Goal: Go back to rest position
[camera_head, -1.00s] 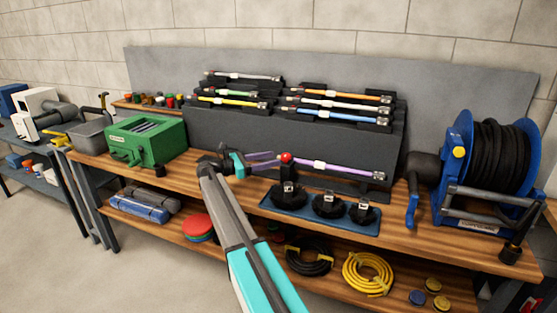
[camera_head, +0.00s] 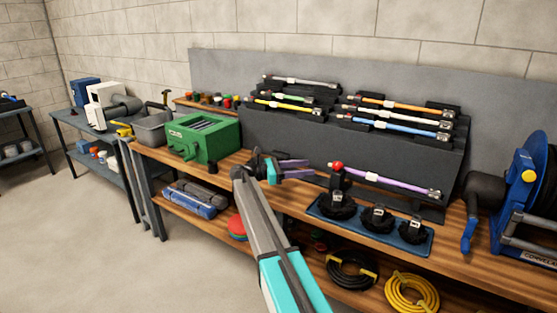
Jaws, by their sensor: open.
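My gripper (camera_head: 296,169) is at the end of my grey and teal arm, over the wooden workbench (camera_head: 448,240). Its purple fingers point to the right and are open, with nothing seen between them. A purple brush rod (camera_head: 385,180) with a red ball end (camera_head: 336,167) lies along the lower front of the dark sloped rack (camera_head: 275,135), to the right of the fingers. The red end appears apart from the fingertips. Grey, green, yellow, orange, white and blue rods (camera_head: 402,127) rest higher on the rack.
A green box (camera_head: 204,137) stands left of my gripper. A blue tray (camera_head: 412,246) with black brush heads (camera_head: 376,219) lies at the front right. A blue hose reel (camera_head: 525,200) stands at the right. Cables (camera_head: 412,293) lie on the lower shelf. The floor at left is clear.

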